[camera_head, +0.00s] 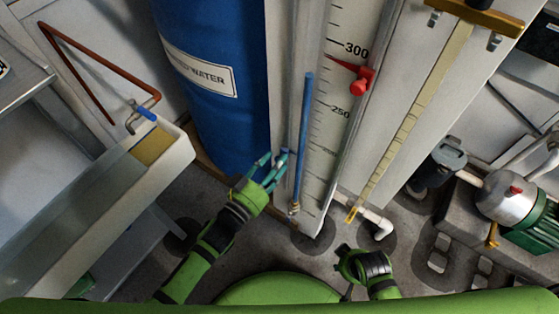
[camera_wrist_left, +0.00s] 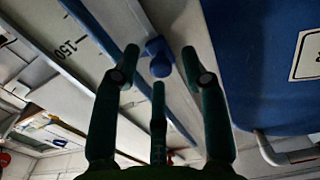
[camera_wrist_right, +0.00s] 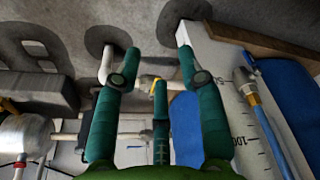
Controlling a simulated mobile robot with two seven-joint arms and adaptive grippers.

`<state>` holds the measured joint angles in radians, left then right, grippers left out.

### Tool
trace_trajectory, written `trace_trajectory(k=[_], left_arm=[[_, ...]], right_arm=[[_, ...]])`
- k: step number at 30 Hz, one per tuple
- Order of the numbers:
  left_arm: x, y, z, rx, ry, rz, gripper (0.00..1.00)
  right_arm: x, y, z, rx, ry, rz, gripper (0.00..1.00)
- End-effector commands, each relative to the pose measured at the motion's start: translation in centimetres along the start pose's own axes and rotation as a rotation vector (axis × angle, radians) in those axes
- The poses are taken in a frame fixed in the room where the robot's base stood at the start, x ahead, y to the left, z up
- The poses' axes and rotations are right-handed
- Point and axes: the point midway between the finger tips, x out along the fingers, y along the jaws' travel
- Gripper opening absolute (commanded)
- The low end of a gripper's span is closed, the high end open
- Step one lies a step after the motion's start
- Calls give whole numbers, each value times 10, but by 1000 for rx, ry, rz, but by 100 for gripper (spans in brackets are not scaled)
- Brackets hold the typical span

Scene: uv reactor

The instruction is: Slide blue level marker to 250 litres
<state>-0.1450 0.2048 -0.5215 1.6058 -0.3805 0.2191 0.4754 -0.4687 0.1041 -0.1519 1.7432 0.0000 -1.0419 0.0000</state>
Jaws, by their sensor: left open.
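The blue level marker (camera_wrist_left: 158,57) shows as a small blue knob at the panel edge in the left wrist view, near the 150 mark. In the head view it (camera_head: 283,154) is partly hidden by my left gripper (camera_head: 270,163). That gripper is open, with its fingers spread around the marker; I cannot tell whether they touch it. The white scale panel (camera_head: 338,95) carries 250 and 300 marks, well above the marker. A blue-filled level tube (camera_head: 303,130) runs along it. My right gripper (camera_wrist_right: 158,42) is open and empty, low in front of the panel.
A red pointer (camera_head: 363,78) sits on the scale's right edge between 250 and 300. A blue water tank (camera_head: 215,110) stands close left of the panel. A yellowish tube (camera_head: 410,120) is on the right. A trough (camera_head: 165,175) lies left; a pump (camera_head: 510,195) is at far right.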

Motion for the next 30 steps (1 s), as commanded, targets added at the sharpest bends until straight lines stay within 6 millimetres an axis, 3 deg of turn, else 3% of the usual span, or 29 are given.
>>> trace_trajectory(k=[4, 13, 14, 17, 27, 30], left_arm=[[14, 0, 1, 0, 0, -1, 44], [18, 0, 1, 0, -2, -1, 44], [17, 0, 1, 0, -2, -1, 40], [17, 0, 1, 0, -2, -1, 0], [17, -4, -2, 2, -3, -8, 0], [17, -5, -8, 3, -3, -9, 0]], right_arm=[[-4, 0, -3, 1, 5, 1, 40], [-6, 0, -4, 1, 4, 1, 40], [-6, 0, -4, 1, 4, 1, 40], [-6, 0, -4, 1, 4, 1, 40], [-8, 0, -6, 1, 11, 0, 40], [4, 0, 4, -1, -6, 0, 40]])
